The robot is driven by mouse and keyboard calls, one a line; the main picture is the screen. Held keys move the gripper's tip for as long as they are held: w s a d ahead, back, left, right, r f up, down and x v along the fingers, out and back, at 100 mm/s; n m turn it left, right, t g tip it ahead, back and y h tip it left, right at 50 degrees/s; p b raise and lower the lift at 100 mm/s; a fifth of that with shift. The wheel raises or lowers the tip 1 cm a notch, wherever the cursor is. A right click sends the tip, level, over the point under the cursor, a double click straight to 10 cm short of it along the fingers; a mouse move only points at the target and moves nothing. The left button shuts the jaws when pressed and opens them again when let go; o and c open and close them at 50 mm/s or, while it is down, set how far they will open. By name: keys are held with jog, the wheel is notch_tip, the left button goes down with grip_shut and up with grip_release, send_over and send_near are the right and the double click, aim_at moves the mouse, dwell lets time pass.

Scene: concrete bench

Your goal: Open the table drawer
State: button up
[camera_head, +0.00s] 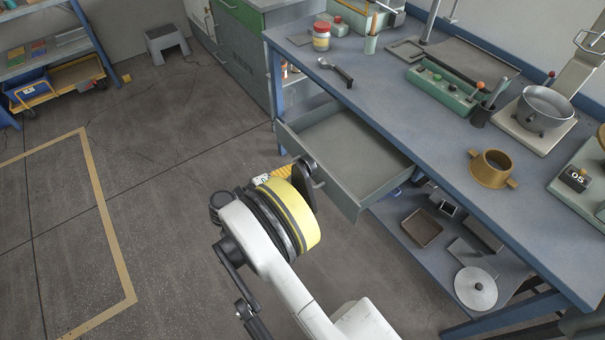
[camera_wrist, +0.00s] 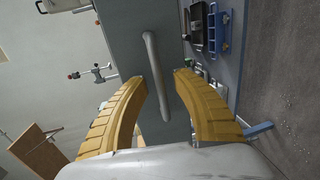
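The table drawer (camera_head: 345,142) stands pulled out from under the blue bench, and its empty inside shows in the head view. Its grey front panel (camera_wrist: 150,40) with a long bar handle (camera_wrist: 157,62) fills the middle of the wrist view. My gripper (camera_wrist: 160,80) has two yellow curved fingers, spread apart, one on each side of the handle. Gaps show between the handle and both fingertips.
The blue bench top (camera_head: 400,110) holds a red-lidded jar (camera_head: 321,36), a metal pot (camera_head: 544,108) and a brass-coloured pot (camera_head: 491,169). A lower shelf (camera_head: 440,250) under the drawer carries a tray and a round lid.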

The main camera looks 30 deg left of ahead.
jog(key=v, duration=1.2)
dwell(0.3)
